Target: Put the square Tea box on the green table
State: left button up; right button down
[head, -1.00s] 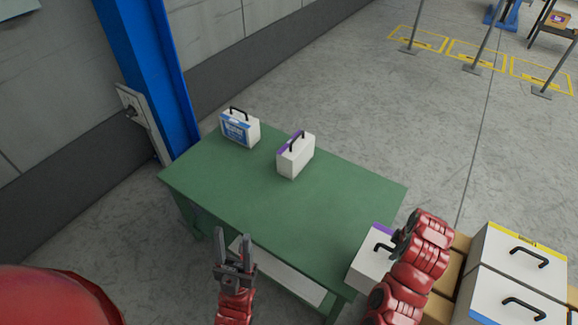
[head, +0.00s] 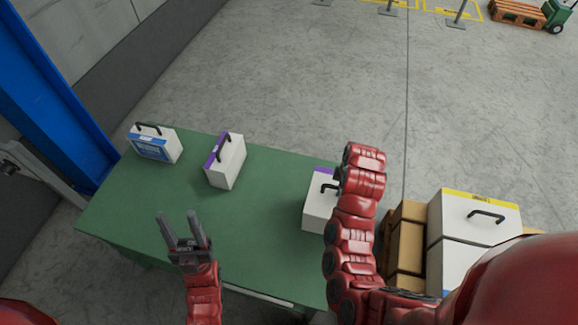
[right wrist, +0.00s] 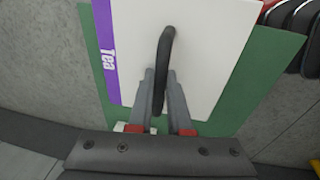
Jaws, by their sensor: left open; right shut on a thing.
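The white Tea box (head: 318,206) with a purple strip and black handle is over the right end of the green table (head: 265,190). In the right wrist view, the Tea box (right wrist: 205,60) shows "Tea" on its purple strip, with green tabletop around it. My right gripper (right wrist: 160,76) is shut on its handle; in the head view my arm hides the gripper. I cannot tell whether the box touches the tabletop. My left gripper (head: 177,214) is open and empty above the table's front left part.
Another white box with a purple strip (head: 228,167) and a white box with a blue label (head: 157,149) stand on the table. White boxes with a yellow strip (head: 455,210) and brown cartons (head: 405,245) are at the right. A blue column (head: 48,105) rises at the left. The tabletop's middle is clear.

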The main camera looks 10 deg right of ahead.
aim_at(319, 173)
jog(key=w+a+b, duration=0.1)
jog(key=w+b, duration=0.1)
jog(key=w, duration=0.1)
jog(key=w+a+f+b, duration=0.1)
jog(key=w+a+b, duration=0.1)
jog(key=w, duration=0.1)
jog(key=w+a+b, duration=0.1)
jog(key=w+b, duration=0.1)
jog(key=b, duration=0.1)
jog(key=shift+w+a+f, duration=0.25)
jog(key=shift+w, duration=0.15)
jog(key=w+a+f+p, duration=0.2)
jog(key=w+f+p, duration=0.1)
jog(key=w, duration=0.2)
jog(key=shift+a+f, duration=0.2)
jog(key=shift+a, duration=0.15)
jog(key=c, duration=0.8)
grip_release()
jog(key=shift+c, duration=0.2)
